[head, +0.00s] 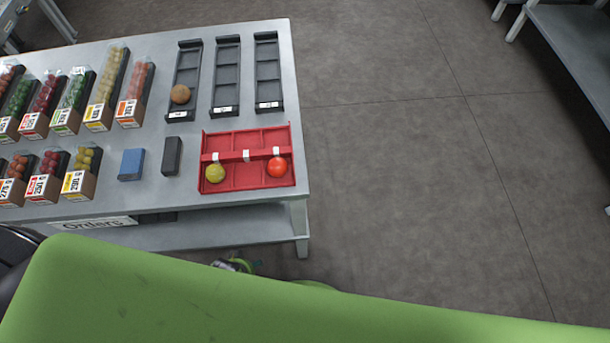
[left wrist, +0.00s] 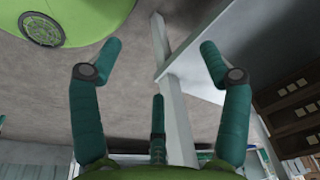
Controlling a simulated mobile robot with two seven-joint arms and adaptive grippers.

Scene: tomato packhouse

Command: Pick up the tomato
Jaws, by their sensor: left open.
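A red tomato (head: 277,167) sits in the front right compartment of a red divided tray (head: 232,139) on the grey table. A yellow-green round fruit (head: 215,173), perhaps another tomato, sits in the same tray's front left compartment. My left gripper (left wrist: 158,48) is open and empty in the left wrist view. Its fingers are wide apart, with floor and a pale table leg (left wrist: 176,120) behind them. No tomato shows in that view. In the head view its fingers cannot be made out. My right gripper is in neither view.
Three black trays (head: 226,74) lie behind the red tray; the left one holds a brown ball (head: 180,94). A blue block (head: 131,164) and a dark block (head: 172,156) lie left of it. Packed produce boxes (head: 131,108) fill the table's left.

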